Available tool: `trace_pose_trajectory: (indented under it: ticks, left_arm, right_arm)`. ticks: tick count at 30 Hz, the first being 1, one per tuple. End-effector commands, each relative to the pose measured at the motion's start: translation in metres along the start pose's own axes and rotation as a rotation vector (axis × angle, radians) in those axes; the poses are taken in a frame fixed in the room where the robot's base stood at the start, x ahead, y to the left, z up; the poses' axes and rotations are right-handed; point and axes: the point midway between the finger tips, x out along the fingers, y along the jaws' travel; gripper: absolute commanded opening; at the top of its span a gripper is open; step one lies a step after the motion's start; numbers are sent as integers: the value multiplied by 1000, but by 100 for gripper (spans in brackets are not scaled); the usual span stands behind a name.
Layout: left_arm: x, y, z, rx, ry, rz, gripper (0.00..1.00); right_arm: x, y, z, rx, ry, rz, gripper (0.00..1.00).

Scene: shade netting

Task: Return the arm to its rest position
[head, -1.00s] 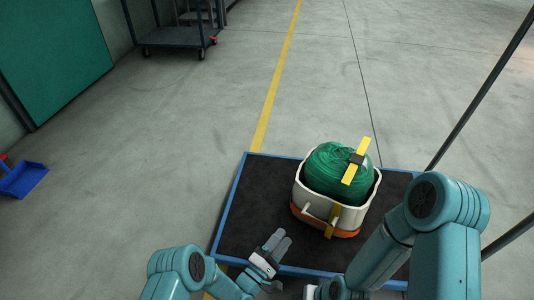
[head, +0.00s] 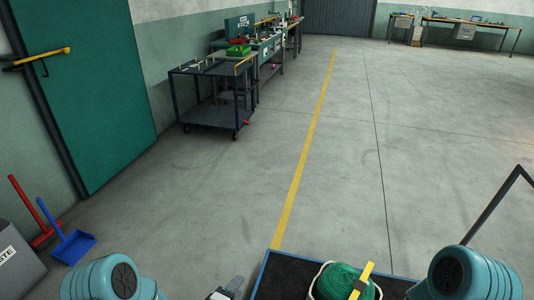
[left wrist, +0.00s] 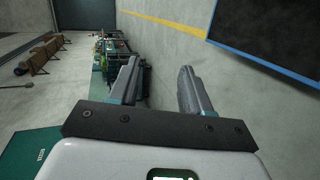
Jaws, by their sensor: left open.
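My left gripper (head: 230,289) shows only partly at the bottom edge of the head view, left of the blue-edged black platform (head: 276,277). In the left wrist view its two grey fingers (left wrist: 160,88) stand wide apart with nothing between them. My left arm enters at the bottom left of the head view. My right arm shows at the bottom right, and its gripper is out of the picture. A green netting bundle (head: 336,281) with a yellow strip sits in a white-rimmed container, cut off by the bottom edge.
A dark cart (head: 210,118) stands by the left wall, with workbenches (head: 268,45) behind it. A green door (head: 90,90), a blue dustpan (head: 73,247) and a grey waste bin (head: 15,265) are at the left. A dark post (head: 492,204) rises at right. The middle floor is clear.

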Motion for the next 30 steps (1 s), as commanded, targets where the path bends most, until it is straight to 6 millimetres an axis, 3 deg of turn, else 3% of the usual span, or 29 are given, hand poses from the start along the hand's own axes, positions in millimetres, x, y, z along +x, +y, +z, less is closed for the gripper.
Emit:
trace_pose_trajectory:
  ticks: [1, 4, 6, 12, 15, 21, 30]
  left_arm:
    - [-25, 19, -3, 41, 5, -83, 48]
    - [-69, 14, -1, 149, -23, -284, 48]
    - [-104, 0, 7, 229, -81, -431, 48]
    - [-184, -56, 50, 421, -359, -730, 48]
    - [-219, -74, 72, 506, -529, -818, 48]
    - [-238, -82, 84, 661, -717, -823, 48]
    - [-237, -82, 84, 682, -723, -814, 43]
  right_arm:
    - [-30, -11, 1, 0, -10, 0, 43]
    - [-56, -21, 5, 1, -32, 0, 43]
    - [-66, -25, 10, 2, -48, 0, 43]
    - [-63, -24, 20, 6, -81, 0, 43]
    - [-64, -24, 23, 8, -93, 1, 43]
    - [-64, -24, 25, 10, -101, 1, 43]
    - [-64, -24, 24, 10, -100, 1, 43]
